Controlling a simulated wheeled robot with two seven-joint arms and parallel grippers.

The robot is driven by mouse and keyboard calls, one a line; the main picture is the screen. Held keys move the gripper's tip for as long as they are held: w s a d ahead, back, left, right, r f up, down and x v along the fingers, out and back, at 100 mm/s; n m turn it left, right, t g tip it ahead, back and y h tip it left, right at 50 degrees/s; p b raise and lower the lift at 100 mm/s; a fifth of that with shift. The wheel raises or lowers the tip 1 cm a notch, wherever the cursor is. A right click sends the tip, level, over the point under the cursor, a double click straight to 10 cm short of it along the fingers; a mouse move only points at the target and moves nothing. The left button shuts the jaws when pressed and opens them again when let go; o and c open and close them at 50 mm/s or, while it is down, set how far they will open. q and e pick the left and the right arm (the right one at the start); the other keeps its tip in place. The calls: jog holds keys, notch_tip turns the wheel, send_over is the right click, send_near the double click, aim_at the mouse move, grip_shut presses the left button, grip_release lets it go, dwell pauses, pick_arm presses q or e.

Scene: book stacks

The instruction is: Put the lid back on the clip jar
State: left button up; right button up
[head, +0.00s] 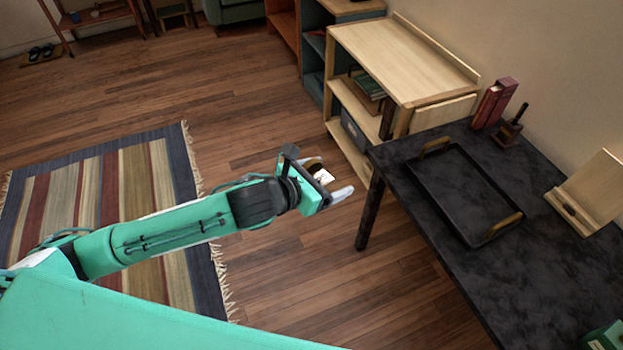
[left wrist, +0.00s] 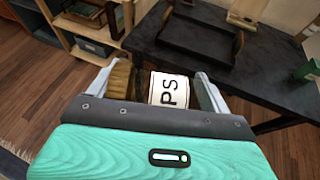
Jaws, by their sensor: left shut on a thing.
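My left gripper (head: 330,180) is held out over the floor, left of the dark table. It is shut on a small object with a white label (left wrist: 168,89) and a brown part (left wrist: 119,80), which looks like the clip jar. The label shows the letters "PS"; the rest is hidden. In the head view the white label (head: 325,176) shows between the fingers. I cannot tell whether the brown part is a lid or the body. No separate lid can be made out. My right gripper is not in view.
The dark table (head: 420,185) carries a black tray (head: 465,195) with brass-coloured handles, red books (head: 494,103), a small stamp-like item (head: 508,130), a wooden stand (head: 590,192) and a green object (head: 606,336). A wooden shelf unit (head: 400,60) stands behind. A striped rug (head: 110,190) lies left.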

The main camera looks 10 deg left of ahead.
pick_arm(q)
jog(key=shift+w+d+m, duration=0.2)
jog(key=shift+d+m, duration=0.1)
jog(key=shift+d, duration=0.1)
jog(key=c, duration=0.5)
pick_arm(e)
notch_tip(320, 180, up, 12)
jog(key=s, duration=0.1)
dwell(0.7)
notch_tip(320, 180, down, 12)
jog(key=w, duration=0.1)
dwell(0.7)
